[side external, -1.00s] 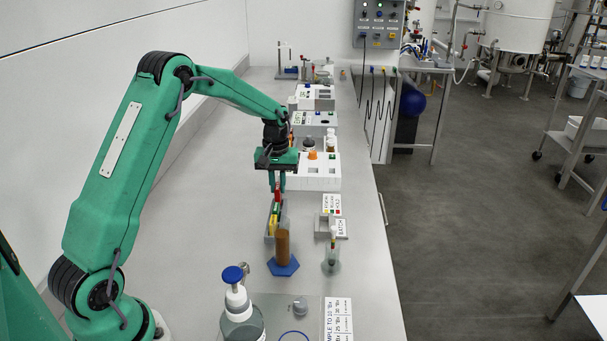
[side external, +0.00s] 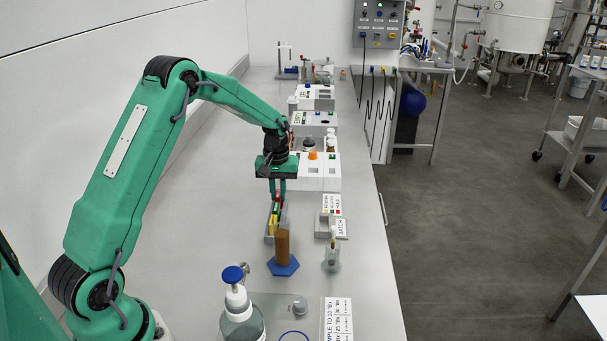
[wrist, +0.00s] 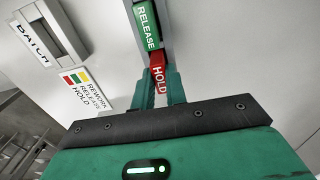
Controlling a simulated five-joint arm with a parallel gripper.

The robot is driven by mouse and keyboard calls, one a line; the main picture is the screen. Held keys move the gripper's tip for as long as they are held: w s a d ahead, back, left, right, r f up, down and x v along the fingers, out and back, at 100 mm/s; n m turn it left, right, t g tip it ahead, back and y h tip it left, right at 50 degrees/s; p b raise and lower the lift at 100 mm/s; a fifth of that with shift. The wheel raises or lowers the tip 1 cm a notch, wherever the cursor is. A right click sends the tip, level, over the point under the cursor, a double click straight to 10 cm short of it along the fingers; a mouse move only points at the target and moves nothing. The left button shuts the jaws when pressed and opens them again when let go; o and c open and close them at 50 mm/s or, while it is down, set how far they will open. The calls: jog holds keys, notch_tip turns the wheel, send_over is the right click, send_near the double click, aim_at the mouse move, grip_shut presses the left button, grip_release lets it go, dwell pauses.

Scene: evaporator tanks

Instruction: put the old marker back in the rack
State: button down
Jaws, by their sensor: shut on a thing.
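My gripper (side external: 278,193) is shut on the red HOLD marker (wrist: 158,73); the marker sits between the fingertips in the wrist view, and my gripper (wrist: 160,88) points down at the bench. The grey rack (side external: 268,238) stands on the bench below my gripper, with yellow and green markers showing in it. In the wrist view, the green RELEASE marker (wrist: 147,25) lies just beyond the HOLD marker, in line with it. The HOLD marker is at the rack's far end; I cannot tell whether it is fully seated.
The grey BATCH holder (side external: 325,229) and a REWORK, RELEASE, HOLD card (side external: 332,205) are to the right. A brown cylinder on a blue hexagonal base (side external: 283,267) stands close in front of the rack. A pump bottle (side external: 240,318) is nearer.

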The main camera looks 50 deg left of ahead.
jog(key=c, duration=1.3)
grip_release()
jog(key=shift+c, duration=0.2)
jog(key=shift+r, duration=0.1)
